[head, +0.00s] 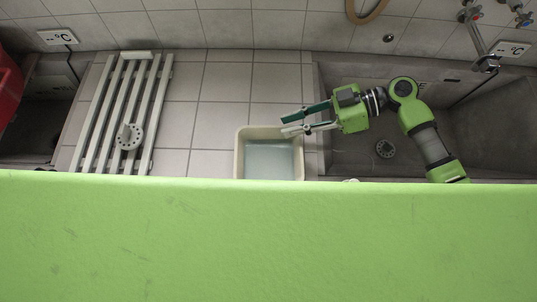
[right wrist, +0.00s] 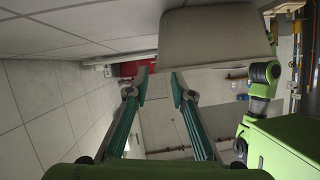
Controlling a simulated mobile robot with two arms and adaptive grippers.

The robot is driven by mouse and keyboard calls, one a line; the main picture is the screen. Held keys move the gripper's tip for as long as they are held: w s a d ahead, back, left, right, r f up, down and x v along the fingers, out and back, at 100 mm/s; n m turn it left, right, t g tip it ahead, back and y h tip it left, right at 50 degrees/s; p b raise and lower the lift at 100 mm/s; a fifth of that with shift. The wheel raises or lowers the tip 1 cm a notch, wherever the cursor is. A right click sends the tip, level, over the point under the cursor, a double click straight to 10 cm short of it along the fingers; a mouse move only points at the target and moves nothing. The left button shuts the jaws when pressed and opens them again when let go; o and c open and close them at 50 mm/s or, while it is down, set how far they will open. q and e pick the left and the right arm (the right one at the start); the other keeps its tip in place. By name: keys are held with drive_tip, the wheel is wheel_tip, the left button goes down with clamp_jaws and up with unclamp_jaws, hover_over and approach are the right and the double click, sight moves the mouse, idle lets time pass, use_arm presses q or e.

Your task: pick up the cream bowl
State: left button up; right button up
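The cream bowl (head: 240,156) is a rectangular tub with a pale bluish-grey inside, standing upright on the tiled ledge between the two basins. My right gripper (head: 284,126) reaches in from the right, with its two fingers apart and nothing seen between them. In the head view its tips overlap the bowl's far right corner; I cannot tell their height above the rim. In the right wrist view a plain grey-beige wall, which looks like the bowl (right wrist: 215,38), lies just beyond the open fingertips (right wrist: 160,77). My left gripper does not show.
A white slatted rack (head: 102,115) with a round grey piece (head: 129,136) lies left of the bowl. A concrete basin with a drain (head: 385,149) is on the right, with taps (head: 471,13) above it. A red object (head: 8,85) stands far left. Tiles left of the bowl are clear.

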sight(267, 128)
drive_tip(key=shift+a+f, duration=0.25)
drive_tip(key=shift+a, duration=0.45)
drive_tip(key=shift+s+a+p, duration=0.1)
drive_tip(key=shift+a+p, duration=0.2)
drive_tip(key=shift+p, duration=0.05)
drive_tip(key=p+x, duration=0.2)
drive_tip(key=x, duration=0.1)
drive_tip(key=shift+a, duration=0.35)
drive_tip(key=shift+a+f, duration=0.3)
drive_tip(key=shift+a, duration=0.15)
drive_tip(key=shift+r, duration=0.1)
clamp_jaws()
